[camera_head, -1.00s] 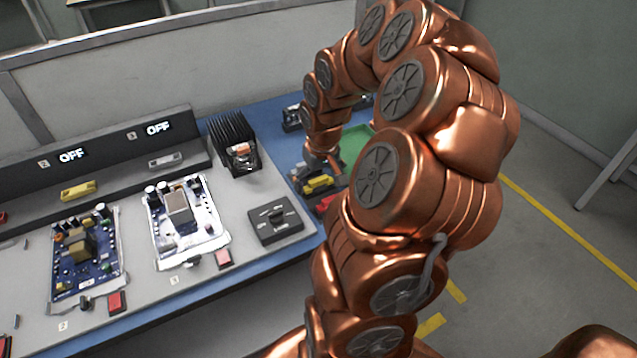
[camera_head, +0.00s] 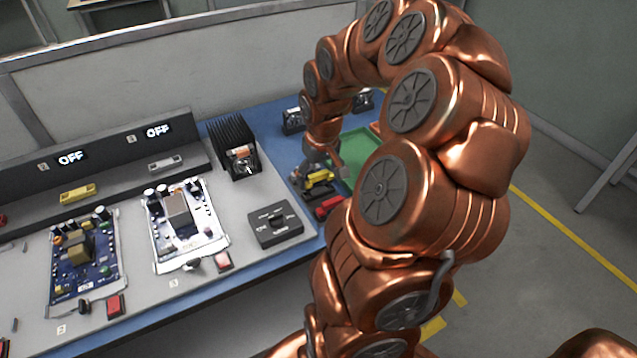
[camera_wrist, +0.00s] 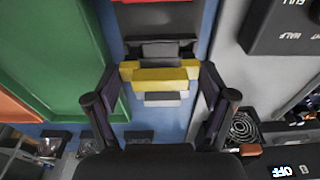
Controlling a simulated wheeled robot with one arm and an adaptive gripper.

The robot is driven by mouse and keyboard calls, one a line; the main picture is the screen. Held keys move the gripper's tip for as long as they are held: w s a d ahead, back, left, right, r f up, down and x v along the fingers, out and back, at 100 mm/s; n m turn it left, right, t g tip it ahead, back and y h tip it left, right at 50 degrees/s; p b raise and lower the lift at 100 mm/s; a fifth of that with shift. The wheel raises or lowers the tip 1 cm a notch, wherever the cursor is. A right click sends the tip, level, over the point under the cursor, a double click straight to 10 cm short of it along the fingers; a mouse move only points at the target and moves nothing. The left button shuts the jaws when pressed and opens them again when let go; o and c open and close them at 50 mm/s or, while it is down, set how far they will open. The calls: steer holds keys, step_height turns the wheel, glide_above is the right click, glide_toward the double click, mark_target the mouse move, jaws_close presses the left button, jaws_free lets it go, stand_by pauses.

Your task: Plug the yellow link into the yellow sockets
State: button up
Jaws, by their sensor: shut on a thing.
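The yellow link (camera_wrist: 160,80) lies between the fingers of my gripper (camera_wrist: 161,73) in the wrist view, which are shut on its ends. In the head view my gripper (camera_head: 314,168) is at the right end of the bench, with the yellow link (camera_head: 319,177) at its tip. Whether the link is clear of the grey piece below it cannot be told. The yellow sockets (camera_head: 79,193) are a yellow block on the panel ledge at the left, below an OFF display, far left of my gripper.
A red link (camera_head: 328,207) lies just in front of my gripper. A green tray (camera_head: 352,150) is to its right. A black finned heat sink (camera_head: 232,135), a black dial box (camera_head: 275,225) and two circuit boards (camera_head: 186,222) (camera_head: 84,262) stand between my gripper and the yellow sockets.

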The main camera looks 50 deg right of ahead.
mark_target(318, 174)
step_height(318, 174, up, 6)
steer(key=shift+r, duration=1.15)
steer(key=shift+r, duration=0.8)
steer(key=shift+r, duration=0.35)
steer(key=shift+r, duration=0.1)
